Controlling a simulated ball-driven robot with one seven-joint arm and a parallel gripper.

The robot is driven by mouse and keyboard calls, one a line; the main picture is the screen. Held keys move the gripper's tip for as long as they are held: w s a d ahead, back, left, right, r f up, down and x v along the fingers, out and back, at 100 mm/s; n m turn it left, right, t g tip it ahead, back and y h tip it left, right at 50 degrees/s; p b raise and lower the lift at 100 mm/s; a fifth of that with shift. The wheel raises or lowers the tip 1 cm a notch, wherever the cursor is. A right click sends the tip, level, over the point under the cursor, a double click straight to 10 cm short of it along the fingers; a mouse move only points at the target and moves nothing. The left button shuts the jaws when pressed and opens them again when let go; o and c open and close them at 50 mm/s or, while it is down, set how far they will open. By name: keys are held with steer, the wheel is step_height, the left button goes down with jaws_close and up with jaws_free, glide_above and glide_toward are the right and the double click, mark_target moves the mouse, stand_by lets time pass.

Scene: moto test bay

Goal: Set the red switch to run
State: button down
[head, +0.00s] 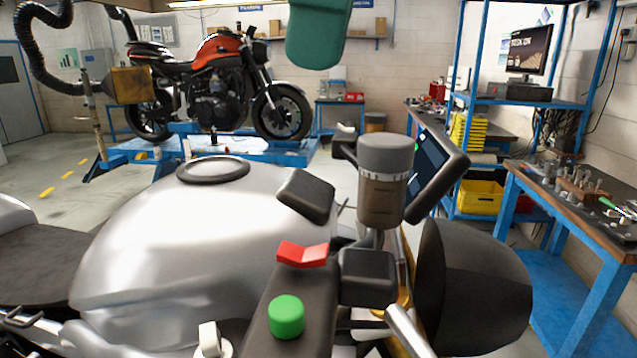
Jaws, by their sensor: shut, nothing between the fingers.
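The red switch (302,253) is a rocker with a shallow V shape. It sits on the dark switch housing (311,290) on the handlebar of the silver motorcycle, near the lower middle of the head view. Its two halves slope toward a crease between them. I cannot read a run or off mark, so I cannot tell its setting. A round green button (286,317) sits on the same housing, nearer to me. My gripper is not in view, and nothing touches the switch.
A grey-capped reservoir (383,175) and a dark display (432,172) stand behind the switch. The silver tank (190,250) is to the left, the black headlight (470,285) to the right. A workbench (570,195) stands farther right. An orange motorcycle (215,85) is on a blue lift behind.

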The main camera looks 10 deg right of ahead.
glide_above(310, 252)
step_height(310, 252, down, 9)
steer(key=shift+d+f+p, duration=0.1)
steer(key=shift+p, duration=0.2)
steer(key=shift+s+d+f, duration=0.15)
steer(key=shift+d+f, duration=0.05)
steer(key=shift+f, duration=0.6)
